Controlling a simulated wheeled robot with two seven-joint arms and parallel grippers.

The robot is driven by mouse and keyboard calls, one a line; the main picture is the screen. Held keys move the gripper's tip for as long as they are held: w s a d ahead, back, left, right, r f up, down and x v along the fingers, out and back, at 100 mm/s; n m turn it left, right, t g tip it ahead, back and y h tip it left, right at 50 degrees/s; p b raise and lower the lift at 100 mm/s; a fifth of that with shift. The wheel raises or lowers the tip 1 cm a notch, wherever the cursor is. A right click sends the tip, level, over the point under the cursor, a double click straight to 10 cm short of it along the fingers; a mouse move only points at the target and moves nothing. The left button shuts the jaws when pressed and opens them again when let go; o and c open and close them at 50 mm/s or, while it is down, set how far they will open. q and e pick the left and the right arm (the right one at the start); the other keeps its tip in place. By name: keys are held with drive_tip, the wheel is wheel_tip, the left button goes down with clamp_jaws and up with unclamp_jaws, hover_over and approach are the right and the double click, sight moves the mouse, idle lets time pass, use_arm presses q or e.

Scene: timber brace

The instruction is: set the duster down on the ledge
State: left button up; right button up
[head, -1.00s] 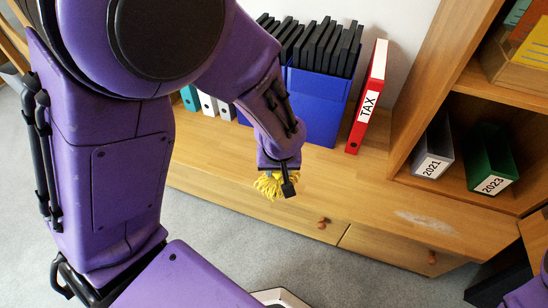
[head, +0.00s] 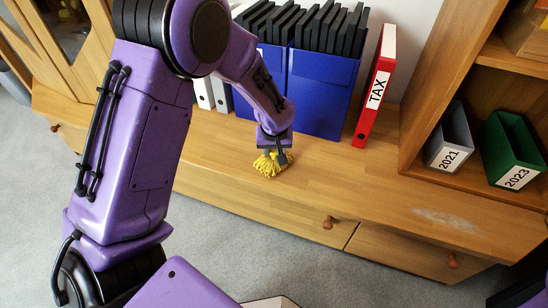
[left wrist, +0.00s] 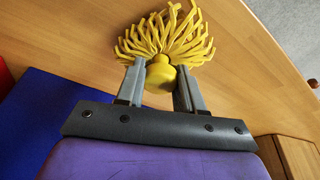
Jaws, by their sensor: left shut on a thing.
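The duster (head: 270,164) has a yellow mop-like head of thick strands. In the left wrist view the duster (left wrist: 165,35) has a round yellow knob below its strands. My left gripper (head: 273,152) is shut on this knob, with one grey finger on each side; the gripper (left wrist: 161,78) is close up in the wrist view. The duster hangs strands down over the wooden ledge (head: 350,185), in front of the blue boxes. I cannot tell whether the strands touch the wood. My right gripper is not in view.
Blue boxes (head: 320,95) of black folders and a red TAX binder (head: 374,88) stand at the back of the ledge. A whitish smudge (head: 445,220) marks the ledge at right. Grey 2021 (head: 447,140) and green 2023 (head: 510,150) files sit in the shelf. The ledge's middle is clear.

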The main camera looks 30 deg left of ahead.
sight(275, 167)
use_arm(q)
drive_tip(key=shift+f, duration=0.35)
clamp_jaws()
drive_tip(key=o, duration=1.1)
unclamp_jaws()
drive_tip(key=shift+f, duration=0.1)
drive_tip(key=shift+c, duration=0.2)
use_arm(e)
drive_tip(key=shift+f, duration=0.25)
use_arm(q)
drive_tip(key=p+v, duration=0.6)
drive_tip(key=v, duration=0.6)
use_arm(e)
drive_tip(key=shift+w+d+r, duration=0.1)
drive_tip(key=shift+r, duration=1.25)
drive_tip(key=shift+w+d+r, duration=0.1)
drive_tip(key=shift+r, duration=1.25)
